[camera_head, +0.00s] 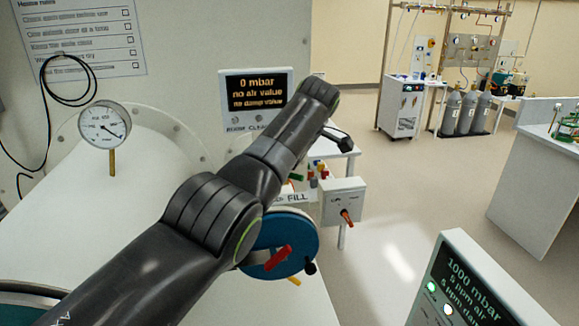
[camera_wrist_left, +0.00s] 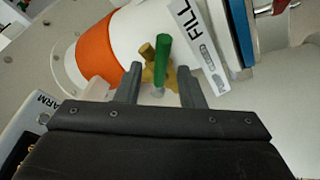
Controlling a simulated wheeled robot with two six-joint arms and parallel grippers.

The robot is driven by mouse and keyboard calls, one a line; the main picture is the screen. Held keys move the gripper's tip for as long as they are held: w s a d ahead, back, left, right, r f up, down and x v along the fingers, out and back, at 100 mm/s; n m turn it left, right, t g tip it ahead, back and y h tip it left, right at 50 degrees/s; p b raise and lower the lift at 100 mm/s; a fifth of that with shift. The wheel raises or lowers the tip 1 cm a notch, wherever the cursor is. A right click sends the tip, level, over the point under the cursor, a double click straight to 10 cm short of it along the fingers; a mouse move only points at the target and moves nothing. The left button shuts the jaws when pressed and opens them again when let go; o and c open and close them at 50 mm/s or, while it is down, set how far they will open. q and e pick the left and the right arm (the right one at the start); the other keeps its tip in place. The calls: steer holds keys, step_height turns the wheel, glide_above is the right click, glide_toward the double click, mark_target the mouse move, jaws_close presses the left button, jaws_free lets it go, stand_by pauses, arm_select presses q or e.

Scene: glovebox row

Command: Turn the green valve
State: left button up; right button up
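The green valve handle (camera_wrist_left: 162,55) stands upright in the left wrist view, beside a brass valve body (camera_wrist_left: 148,66) on a white pipe with an orange band. My left gripper (camera_wrist_left: 160,69) is open, one finger on each side of the handle, with a visible gap on both sides. I cannot tell how deep the handle sits between the fingertips. In the head view my left arm covers most of the valve area, and only a small green bit (camera_head: 296,177) shows beside it. My right gripper is in neither view.
A FILL label (camera_wrist_left: 187,35) is close to the valve. A blue round door (camera_head: 290,235) with a red handle (camera_head: 280,257) is below my arm. A switch box (camera_head: 343,197), a gauge (camera_head: 104,124) and a display reading 0 mbar (camera_head: 257,92) are nearby. Open floor lies right.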

arm_select(q)
steer(key=p+v, duration=0.5)
steer(key=v, duration=1.2)
steer(key=shift+r, duration=0.15)
steer(key=shift+s, duration=0.1)
